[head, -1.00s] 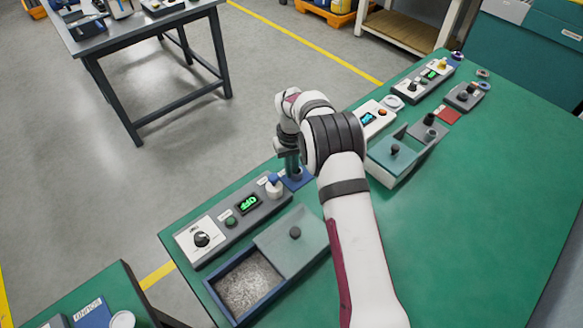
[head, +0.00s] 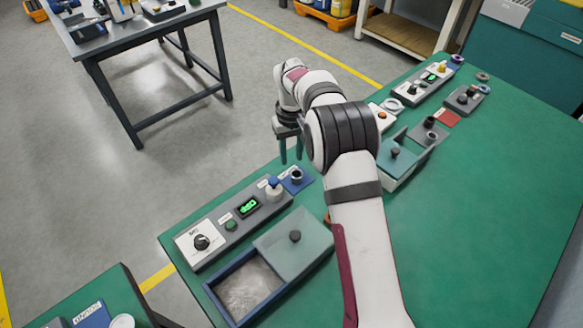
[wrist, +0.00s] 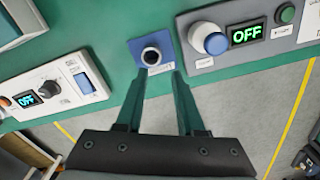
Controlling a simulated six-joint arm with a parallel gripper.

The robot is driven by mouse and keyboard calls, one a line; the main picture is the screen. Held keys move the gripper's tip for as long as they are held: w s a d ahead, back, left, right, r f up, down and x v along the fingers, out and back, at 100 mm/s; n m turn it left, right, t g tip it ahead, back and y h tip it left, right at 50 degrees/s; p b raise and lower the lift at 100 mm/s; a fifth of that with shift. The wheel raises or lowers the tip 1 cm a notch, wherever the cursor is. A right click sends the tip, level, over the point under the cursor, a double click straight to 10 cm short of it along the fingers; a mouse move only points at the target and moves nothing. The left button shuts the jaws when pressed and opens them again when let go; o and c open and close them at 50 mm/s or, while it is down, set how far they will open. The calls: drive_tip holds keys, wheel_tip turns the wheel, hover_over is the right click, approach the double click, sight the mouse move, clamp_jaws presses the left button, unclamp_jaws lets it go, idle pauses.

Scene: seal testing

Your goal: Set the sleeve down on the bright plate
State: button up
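A dark, ring-topped sleeve (head: 296,175) stands upright on a small blue plate (head: 307,183) at the left edge of the green bench. In the wrist view the sleeve (wrist: 151,55) shows its round opening from above, near the middle of the blue plate (wrist: 137,47). My gripper (head: 290,159) is above the plate and apart from the sleeve. Its two green fingers are spread with nothing between them, which the wrist view of my gripper (wrist: 158,78) also shows. I cannot tell for sure which plate the task calls bright.
A grey control box (head: 225,235) with a blue-topped knob (head: 274,184) stands close beside the plate. A lidded tray (head: 208,285) is in front. The bench's right side is clear.

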drive_tip(key=s+d+r+m, duration=0.2)
drive_tip(key=s+d+r, duration=0.1)
drive_tip(key=s+r, duration=0.35)
drive_tip(key=s+d+r+m, duration=0.2)
drive_tip(key=s+d+r, duration=0.1)
drive_tip(key=s+r, duration=0.4)
drive_tip(key=s+d+m+y, duration=0.1)
drive_tip(key=s+d+m, duration=0.1)
drive_tip(key=s, duration=1)
drive_tip(key=s+d+m, duration=0.1)
drive_tip(key=s+m, duration=0.3)
drive_tip(key=s, duration=0.8)
drive_tip(key=shift+d+f+y, duration=0.4)
